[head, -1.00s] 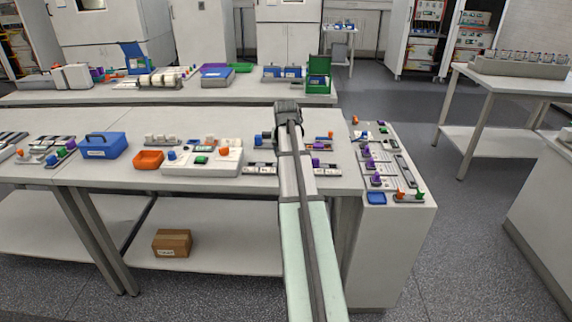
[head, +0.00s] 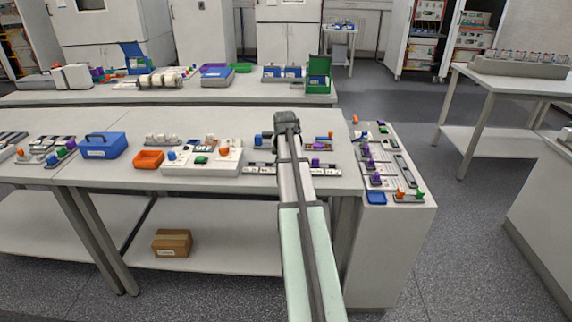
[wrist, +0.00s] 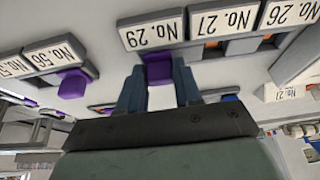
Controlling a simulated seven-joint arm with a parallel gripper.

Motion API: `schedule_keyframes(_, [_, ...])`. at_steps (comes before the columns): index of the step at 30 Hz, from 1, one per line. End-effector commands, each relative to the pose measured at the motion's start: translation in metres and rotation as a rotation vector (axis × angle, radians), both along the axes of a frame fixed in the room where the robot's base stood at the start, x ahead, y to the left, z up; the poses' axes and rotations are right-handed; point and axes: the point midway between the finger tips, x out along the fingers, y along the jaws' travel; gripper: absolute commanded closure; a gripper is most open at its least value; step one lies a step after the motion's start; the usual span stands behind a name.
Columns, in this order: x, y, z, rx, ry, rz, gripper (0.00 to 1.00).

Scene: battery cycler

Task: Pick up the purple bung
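A purple bung (wrist: 158,68) shows in the wrist view, just under the label No. 29 (wrist: 151,33). It sits between the two fingertips of my gripper (wrist: 159,85). The fingers stand apart, one on each side of it, and pale surface shows between them lower down. I cannot tell whether the fingertips touch its sides. A second purple piece (wrist: 72,84) is to the left, below the label No. 56 (wrist: 54,55). In the head view my gripper (head: 287,118) is over the right part of the middle bench, and my arm hides what lies under it.
Labels No. 27 (wrist: 210,20) and No. 26 (wrist: 290,12) are close by on the right. In the head view a side unit (head: 400,235) carries several purple and other coloured parts. A blue box (head: 103,146) and an orange tray (head: 149,160) stand farther left.

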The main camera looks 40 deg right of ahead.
Motion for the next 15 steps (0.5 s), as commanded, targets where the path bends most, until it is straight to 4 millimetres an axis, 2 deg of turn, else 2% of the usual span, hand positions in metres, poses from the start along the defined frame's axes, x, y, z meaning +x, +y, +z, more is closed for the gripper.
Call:
schedule_keyframes(1, [0.0000,0.0000,0.0001,0.000,0.000,0.000,0.74])
schedule_keyframes(8, [0.0000,0.0000,0.0001,0.000,0.000,0.000,0.96])
schedule_keyframes(15, [0.0001,-0.0001,0.0010,0.000,0.000,0.000,0.96])
